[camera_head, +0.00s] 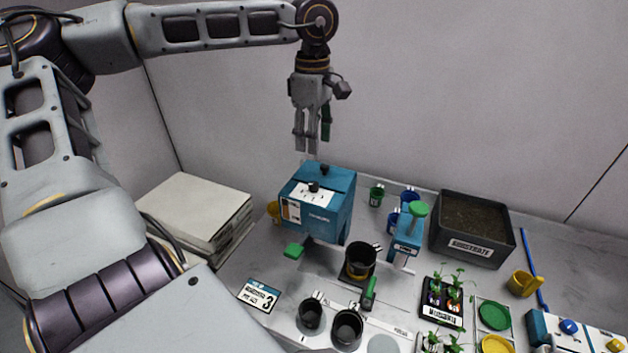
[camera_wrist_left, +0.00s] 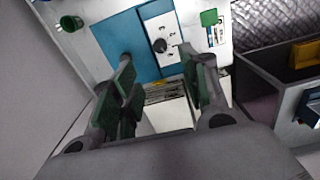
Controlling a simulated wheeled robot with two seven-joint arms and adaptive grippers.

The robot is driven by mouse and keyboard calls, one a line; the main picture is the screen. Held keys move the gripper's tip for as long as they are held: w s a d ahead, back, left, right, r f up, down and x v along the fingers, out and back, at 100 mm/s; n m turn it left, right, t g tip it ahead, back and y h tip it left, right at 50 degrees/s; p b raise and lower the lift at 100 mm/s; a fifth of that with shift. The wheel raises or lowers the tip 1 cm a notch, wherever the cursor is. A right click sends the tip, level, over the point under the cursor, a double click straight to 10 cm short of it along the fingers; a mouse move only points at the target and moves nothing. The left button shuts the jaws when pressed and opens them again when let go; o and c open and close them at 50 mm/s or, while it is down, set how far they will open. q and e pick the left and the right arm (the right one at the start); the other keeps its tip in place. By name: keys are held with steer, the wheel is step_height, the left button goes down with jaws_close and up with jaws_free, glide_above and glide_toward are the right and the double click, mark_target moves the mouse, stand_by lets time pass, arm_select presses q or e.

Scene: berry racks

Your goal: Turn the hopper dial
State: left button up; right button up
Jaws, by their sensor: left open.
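The hopper (camera_head: 325,221) is a blue box on the bench, with a white dial plate on its sloped top. The dial (camera_head: 313,187) is a small black knob on that plate; it also shows in the left wrist view (camera_wrist_left: 159,45), with marks around it. My left gripper (camera_head: 312,150) hangs above the hopper, fingers down, open and empty, apart from the dial. In the left wrist view the dial lies beyond and between the fingertips (camera_wrist_left: 155,60). My right gripper is not in view.
A black cup (camera_head: 361,258) stands in front of the hopper, with a green-handled tool (camera_head: 369,293) nearby. A substrate bin (camera_head: 472,229) and a blue device with a green knob (camera_head: 409,236) are to the right. A stack of white boards (camera_head: 193,208) lies left.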

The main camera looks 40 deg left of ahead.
mark_target(314, 184)
arm_select(q)
steer(key=shift+w+f+p, duration=0.1)
steer(key=shift+f+p, duration=0.8)
steer(key=shift+f, duration=5.5)
jaws_close()
